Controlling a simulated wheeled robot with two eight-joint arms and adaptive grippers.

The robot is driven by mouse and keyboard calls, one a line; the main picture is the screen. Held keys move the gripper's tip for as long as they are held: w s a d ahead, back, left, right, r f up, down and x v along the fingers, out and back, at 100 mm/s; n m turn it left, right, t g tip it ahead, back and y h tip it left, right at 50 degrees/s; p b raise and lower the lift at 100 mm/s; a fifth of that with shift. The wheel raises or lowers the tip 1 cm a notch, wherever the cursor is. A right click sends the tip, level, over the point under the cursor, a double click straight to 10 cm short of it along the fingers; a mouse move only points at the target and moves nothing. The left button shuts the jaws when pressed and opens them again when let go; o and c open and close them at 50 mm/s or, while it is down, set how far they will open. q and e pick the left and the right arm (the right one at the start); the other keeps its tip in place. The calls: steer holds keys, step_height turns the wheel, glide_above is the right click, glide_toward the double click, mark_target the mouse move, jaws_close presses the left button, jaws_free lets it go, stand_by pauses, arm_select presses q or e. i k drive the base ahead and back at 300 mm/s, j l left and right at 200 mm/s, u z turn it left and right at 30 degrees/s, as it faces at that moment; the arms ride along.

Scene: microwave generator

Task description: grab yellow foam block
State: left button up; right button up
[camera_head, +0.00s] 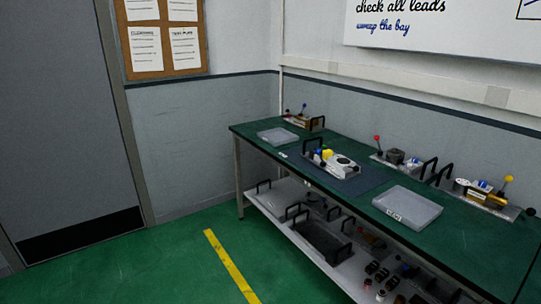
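A small yellow block (327,154) shows near the middle of the workbench, at the back left of a white and grey device (338,164). The device sits on a dark blue mat (372,182). A black handle stands just left of the yellow block. Whether the block rests on the device or beside it is too small to tell. Neither of my grippers is in view.
The green-topped workbench (262,131) has a lower shelf (268,199) with several dark items. Grey trays (277,136) and (408,206) lie on top. Lever devices (398,160) line the back edge. The green floor (160,270) before the bench is clear.

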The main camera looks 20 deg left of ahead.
mark_target(326, 153)
steer(key=u, duration=0.25)
steer(key=i+j+z, duration=0.25)
steer(key=i+j, duration=0.45)
steer(key=i, duration=0.1)
